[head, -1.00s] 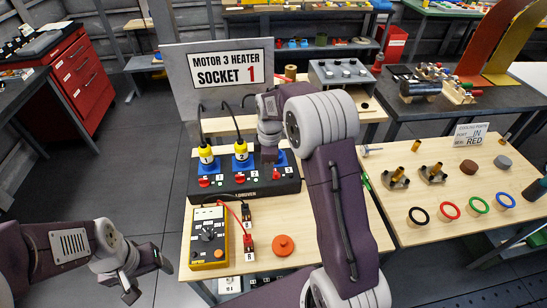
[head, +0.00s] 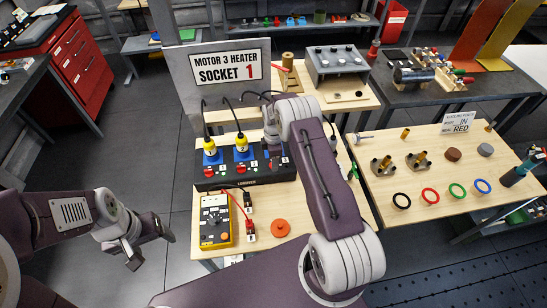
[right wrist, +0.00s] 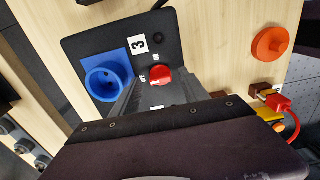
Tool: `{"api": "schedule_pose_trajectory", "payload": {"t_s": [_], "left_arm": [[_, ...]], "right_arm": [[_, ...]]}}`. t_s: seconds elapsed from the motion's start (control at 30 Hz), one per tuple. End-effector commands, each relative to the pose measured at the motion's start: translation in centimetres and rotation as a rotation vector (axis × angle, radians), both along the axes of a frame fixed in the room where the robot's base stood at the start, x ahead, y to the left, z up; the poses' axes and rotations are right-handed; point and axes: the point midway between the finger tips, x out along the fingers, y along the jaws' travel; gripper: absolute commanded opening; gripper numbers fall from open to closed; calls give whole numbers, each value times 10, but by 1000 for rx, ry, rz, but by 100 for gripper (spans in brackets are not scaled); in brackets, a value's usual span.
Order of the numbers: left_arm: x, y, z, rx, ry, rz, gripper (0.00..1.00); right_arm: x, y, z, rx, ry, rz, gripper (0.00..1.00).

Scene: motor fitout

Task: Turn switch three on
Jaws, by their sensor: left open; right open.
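Switch three is a red knob (right wrist: 161,76) on the black socket block, beside a blue socket (right wrist: 108,78) and the label "3" (right wrist: 138,43) in the right wrist view. Small marks sit by the knob, too small to read surely. My right gripper (right wrist: 160,92) is open, with its grey fingers right at the knob; I cannot tell whether they touch it. In the head view, my right gripper (head: 273,150) is over the right end of the black block (head: 245,180), and my arm hides much of there. My left gripper (head: 148,247) is open and empty, left of the table.
Two yellow-and-blue plugs (head: 241,146) with cables stand in the block's other sockets. A yellow multimeter (head: 215,222) and an orange disc (head: 280,228) lie in front. A sign panel (head: 228,73) stands behind. Coloured rings (head: 430,196) lie on the right table.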

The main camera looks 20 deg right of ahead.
Motion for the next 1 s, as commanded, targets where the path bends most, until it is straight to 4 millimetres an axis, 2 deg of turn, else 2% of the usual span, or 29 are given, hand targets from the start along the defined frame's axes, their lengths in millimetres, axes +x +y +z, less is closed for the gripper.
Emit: {"api": "schedule_pose_trajectory", "payload": {"t_s": [0.3, 0.5, 0.77, 1.0], "left_arm": [[0, 0, 2, 0, 0, 0, 71], [0, 0, 2, 0, 0, 0, 71], [0, 0, -1, 0, 0, 0, 71], [0, 0, -15, 0, 0, 0, 71]], "right_arm": [[0, 0, -6, 0, 0, 0, 53], [0, 0, -6, 0, 0, 0, 0], [0, 0, -6, 0, 0, -21, 0], [1, 0, -8, -1, -3, -137, 0]]}}
